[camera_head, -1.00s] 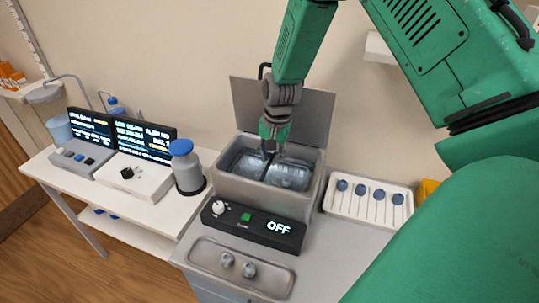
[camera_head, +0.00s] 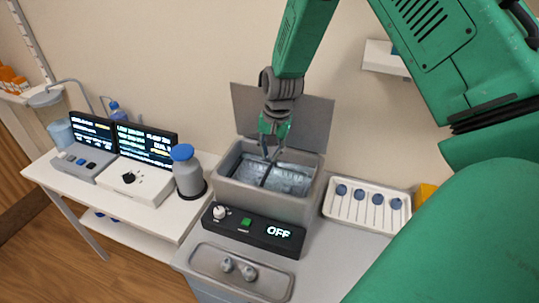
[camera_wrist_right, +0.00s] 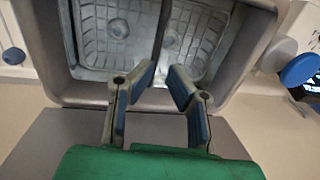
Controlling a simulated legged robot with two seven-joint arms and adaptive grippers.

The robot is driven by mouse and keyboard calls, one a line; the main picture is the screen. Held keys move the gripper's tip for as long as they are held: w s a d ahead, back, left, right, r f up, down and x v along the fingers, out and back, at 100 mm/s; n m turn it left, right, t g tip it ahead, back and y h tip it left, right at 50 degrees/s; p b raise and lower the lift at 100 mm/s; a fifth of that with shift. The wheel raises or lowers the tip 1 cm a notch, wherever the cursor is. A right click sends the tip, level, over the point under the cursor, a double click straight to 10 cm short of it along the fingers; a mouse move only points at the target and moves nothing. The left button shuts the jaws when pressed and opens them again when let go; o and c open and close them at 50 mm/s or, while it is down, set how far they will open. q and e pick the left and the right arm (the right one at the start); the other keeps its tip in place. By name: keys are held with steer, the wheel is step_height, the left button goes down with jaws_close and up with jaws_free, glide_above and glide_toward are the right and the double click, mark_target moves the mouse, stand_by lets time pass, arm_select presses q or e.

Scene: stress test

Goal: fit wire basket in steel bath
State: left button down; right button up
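The steel bath (camera_head: 308,203) stands on the counter with its lid (camera_head: 313,110) raised behind it; its rim also shows in the right wrist view (camera_wrist_right: 243,70). The wire basket (camera_head: 290,180) sits inside the bath, below the rim. Its mesh floor fills most of the opening in the right wrist view (camera_wrist_right: 100,40), with a dark bar across its middle. Whether it rests fully on the bottom I cannot tell. My right gripper (camera_head: 268,150) is above the bath's back part. In the right wrist view its fingertips (camera_wrist_right: 160,73) are apart and empty. My left gripper is not in view.
A black control box reading OFF (camera_head: 252,232) lies in front of the bath. A tray with two small knobs (camera_head: 205,262) is nearer. A white rack with blue-topped pieces (camera_head: 335,212) stands right; a blue-capped bottle (camera_head: 188,178) stands left.

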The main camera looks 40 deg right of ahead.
steer(key=shift+r, duration=0.3)
steer(key=o, duration=0.6)
steer(key=shift+c, duration=0.2)
steer(key=shift+r, duration=1.5)
